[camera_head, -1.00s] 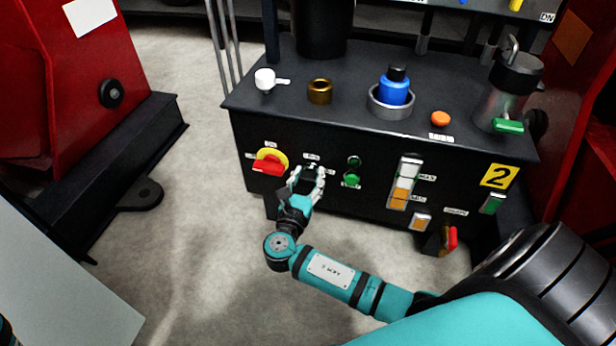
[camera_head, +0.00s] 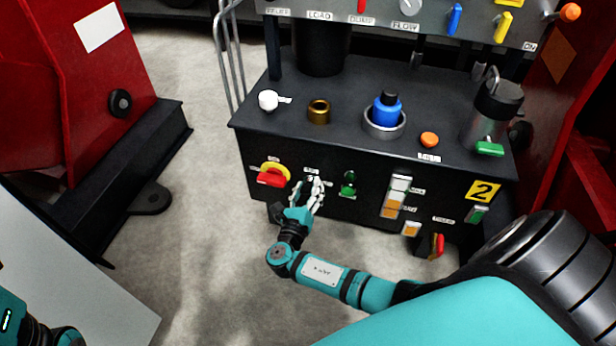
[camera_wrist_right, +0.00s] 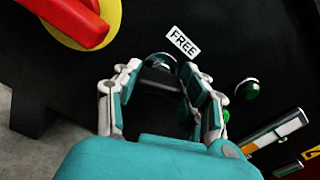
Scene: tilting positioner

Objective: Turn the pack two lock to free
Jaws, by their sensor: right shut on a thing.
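The pack two lock (camera_wrist_right: 160,62) is a small bright metal piece on the front of the black unit, mostly hidden between my fingers. A white label reading FREE (camera_wrist_right: 184,42) sits just above and right of it in the right wrist view. My right gripper (camera_wrist_right: 163,72) is shut on the lock, one finger on each side. In the head view my right gripper (camera_head: 311,182) reaches up to the same spot on the front panel. How far the lock is turned cannot be told. My left gripper is not in view; only part of the left arm shows at bottom left.
A red-handled switch on a yellow disc (camera_head: 272,176) is close left of my right gripper. A green button (camera_head: 348,190) and a level gauge (camera_head: 396,197) are to its right. A yellow "2" plate (camera_head: 482,191) marks the unit. Open floor lies in front.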

